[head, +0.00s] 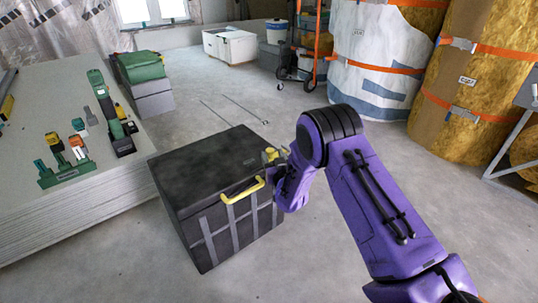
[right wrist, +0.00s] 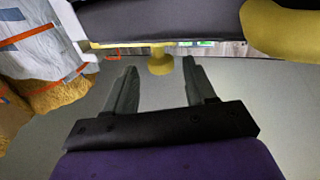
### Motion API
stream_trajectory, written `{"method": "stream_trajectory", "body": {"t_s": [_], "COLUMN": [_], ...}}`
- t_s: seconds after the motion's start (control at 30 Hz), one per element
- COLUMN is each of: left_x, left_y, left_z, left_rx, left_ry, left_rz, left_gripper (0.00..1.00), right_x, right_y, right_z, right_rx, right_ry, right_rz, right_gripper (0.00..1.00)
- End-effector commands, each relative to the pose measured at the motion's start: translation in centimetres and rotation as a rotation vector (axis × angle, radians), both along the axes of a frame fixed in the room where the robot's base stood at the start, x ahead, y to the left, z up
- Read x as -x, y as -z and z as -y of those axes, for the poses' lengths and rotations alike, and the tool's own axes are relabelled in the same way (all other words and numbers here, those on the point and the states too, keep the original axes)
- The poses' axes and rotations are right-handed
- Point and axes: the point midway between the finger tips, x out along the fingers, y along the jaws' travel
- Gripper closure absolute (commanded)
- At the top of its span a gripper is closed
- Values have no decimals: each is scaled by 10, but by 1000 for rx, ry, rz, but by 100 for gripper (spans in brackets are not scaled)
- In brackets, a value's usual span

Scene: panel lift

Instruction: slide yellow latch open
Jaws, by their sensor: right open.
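A dark box (head: 197,178) with grey straps stands on the floor. It has a yellow handle (head: 243,191) on its near side and a small yellow latch (head: 271,153) near its right corner. My right gripper (head: 275,160) is at the latch, and my purple arm partly hides that side of the box. In the right wrist view, a yellow knob of the latch (right wrist: 160,62) shows just beyond and between the tips of my open right gripper (right wrist: 160,76). I cannot tell whether a finger touches it. My left gripper is not in view.
A stack of grey boards (head: 75,215) with several tools on it stands left of the box. A green case (head: 140,66) is behind. Large wrapped rolls (head: 378,55) stand at the back right. The floor right of the box is clear.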

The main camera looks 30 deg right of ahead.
Motion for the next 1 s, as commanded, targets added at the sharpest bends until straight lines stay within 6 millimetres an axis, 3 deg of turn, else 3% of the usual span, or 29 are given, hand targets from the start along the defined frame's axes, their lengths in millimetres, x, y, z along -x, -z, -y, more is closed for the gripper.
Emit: {"method": "stream_trajectory", "body": {"t_s": [0.2, 0.5, 0.7, 0.87, 1.0], "left_x": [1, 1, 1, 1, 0], "left_y": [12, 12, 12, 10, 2], "left_z": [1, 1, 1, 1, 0], "left_rx": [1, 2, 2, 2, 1], "left_ry": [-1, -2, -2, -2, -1], "left_rz": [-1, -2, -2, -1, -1], "left_gripper": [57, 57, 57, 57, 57], "right_x": [-31, -36, -36, -36, -35], "right_y": [2, 0, 0, -1, -2], "right_z": [9, 9, 9, 5, -13], "right_rx": [-1, -2, -2, -1, 0], "right_ry": [-1, -3, -4, -5, -7], "right_rz": [0, -2, -2, -2, -3], "right_gripper": [45, 45, 100, 100, 100]}}
